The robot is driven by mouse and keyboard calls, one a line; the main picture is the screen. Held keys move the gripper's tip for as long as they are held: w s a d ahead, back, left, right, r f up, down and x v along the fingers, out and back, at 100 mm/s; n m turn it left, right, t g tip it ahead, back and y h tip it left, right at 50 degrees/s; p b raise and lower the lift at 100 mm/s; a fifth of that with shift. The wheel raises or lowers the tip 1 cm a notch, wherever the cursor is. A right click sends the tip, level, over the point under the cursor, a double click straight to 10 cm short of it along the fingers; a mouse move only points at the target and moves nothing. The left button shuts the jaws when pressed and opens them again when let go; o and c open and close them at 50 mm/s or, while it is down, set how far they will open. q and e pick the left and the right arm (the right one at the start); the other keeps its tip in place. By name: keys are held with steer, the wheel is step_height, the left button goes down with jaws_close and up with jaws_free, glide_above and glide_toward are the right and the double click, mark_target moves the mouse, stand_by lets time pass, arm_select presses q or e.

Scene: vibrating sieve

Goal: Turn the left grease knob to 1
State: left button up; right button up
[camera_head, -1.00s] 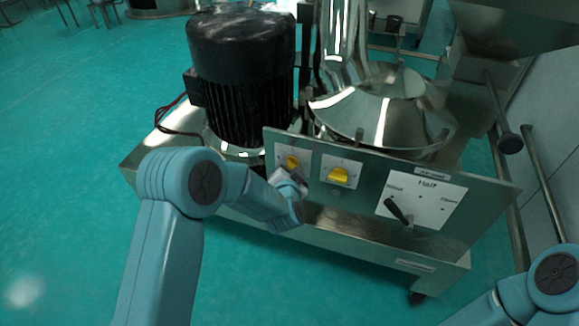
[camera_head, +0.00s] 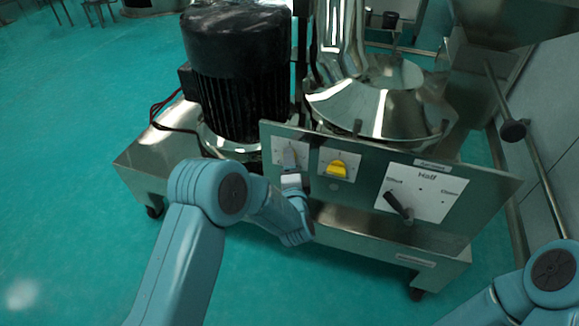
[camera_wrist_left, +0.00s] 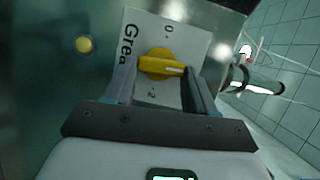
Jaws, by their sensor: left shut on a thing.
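The left grease knob (camera_wrist_left: 160,65) is yellow with a white mark and sits on a white label with 0 and 2 printed on it. In the left wrist view its mark points right, between the 0 and the 2; no 1 can be read. My left gripper (camera_head: 291,160) has its fingers on either side of the knob and is shut on it; in the left wrist view the gripper (camera_wrist_left: 160,80) frames the knob. In the head view the fingers cover the left knob. My right gripper is out of view.
A second yellow knob (camera_head: 337,169) sits on its own plate just right. Further right is a black lever (camera_head: 399,209) on a plate marked Half. A black motor (camera_head: 238,75) and shiny sieve bowl (camera_head: 380,105) stand behind the panel. Open floor (camera_head: 70,130) lies left.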

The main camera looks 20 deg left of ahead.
arm_select(q)
steer(key=shift+m+t, duration=0.3)
steer(key=shift+m, duration=0.2)
steer(key=o, duration=1)
steer(key=shift+o, duration=0.2)
steer(key=shift+s+d, duration=0.1)
steer(key=p+v, duration=0.2)
steer(key=v, duration=1.4)
